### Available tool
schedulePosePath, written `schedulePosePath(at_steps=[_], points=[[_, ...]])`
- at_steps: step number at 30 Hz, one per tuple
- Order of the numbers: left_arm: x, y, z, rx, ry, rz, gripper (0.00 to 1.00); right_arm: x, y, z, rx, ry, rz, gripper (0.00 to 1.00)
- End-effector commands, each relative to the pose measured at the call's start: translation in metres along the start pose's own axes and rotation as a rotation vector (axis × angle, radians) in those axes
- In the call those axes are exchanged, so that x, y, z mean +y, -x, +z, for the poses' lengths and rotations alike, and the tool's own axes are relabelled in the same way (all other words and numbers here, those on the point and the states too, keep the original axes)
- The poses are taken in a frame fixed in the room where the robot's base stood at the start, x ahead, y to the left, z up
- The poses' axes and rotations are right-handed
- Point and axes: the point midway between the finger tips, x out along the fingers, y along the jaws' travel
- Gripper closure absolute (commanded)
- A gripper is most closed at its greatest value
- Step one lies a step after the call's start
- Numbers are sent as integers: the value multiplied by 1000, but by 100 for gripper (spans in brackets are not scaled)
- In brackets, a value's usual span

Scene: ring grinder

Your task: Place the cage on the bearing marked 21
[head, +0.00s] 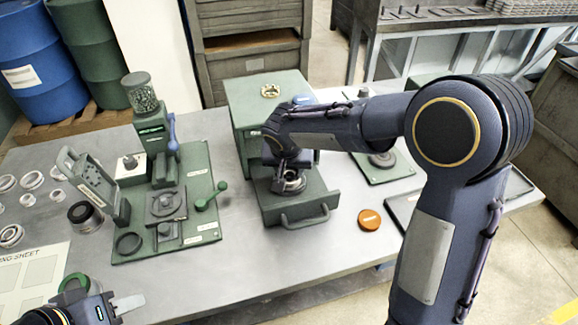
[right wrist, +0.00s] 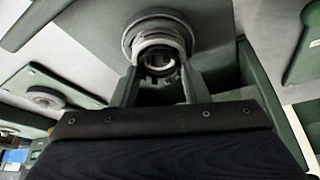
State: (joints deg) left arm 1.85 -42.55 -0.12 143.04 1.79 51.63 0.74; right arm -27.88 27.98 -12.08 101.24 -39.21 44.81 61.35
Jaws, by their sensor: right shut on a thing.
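My right gripper (head: 290,183) is low over the pulled-out drawer of the green cabinet. It is shut on a ring-shaped part with dark notched teeth, apparently the cage (right wrist: 158,68), which shows between the fingers in the right wrist view. Pale metal rings (right wrist: 160,35) and a round dark base lie just beyond it; I cannot tell whether they touch. No mark 21 is readable. A brass ring (head: 270,91) lies on top of the cabinet. My left gripper (head: 125,304) is at the lower left, away from these parts; its jaw opening is unclear.
The green cabinet (head: 255,100) has its drawer (head: 272,209) out. A green press fixture (head: 165,215) stands left of it, with several metal rings farther left. An orange disc (head: 370,220) lies right of the drawer. The table front (head: 240,270) is clear.

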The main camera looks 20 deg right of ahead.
Motion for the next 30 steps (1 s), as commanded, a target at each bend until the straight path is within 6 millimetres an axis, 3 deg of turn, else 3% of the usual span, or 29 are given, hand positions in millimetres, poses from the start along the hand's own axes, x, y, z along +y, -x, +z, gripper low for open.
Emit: schedulePosePath(at_steps=[10, 11, 15, 25, 30], points=[[-2, -5, 2, 0, 0, 0, 64, 0, -4, 2, 0, 0, 0, 80], [-2, -4, 2, 0, 0, 0, 64, 0, -3, 1, 0, 0, 0, 56], [-1, -3, 2, 0, 0, 0, 64, 0, -2, 1, -1, 0, 0, 38], [0, 0, 0, 0, 0, 0, 64, 0, 0, 0, -1, 0, 0, 37], [0, -1, 0, 0, 0, 0, 64, -1, 19, -1, 3, 0, -3, 37]])
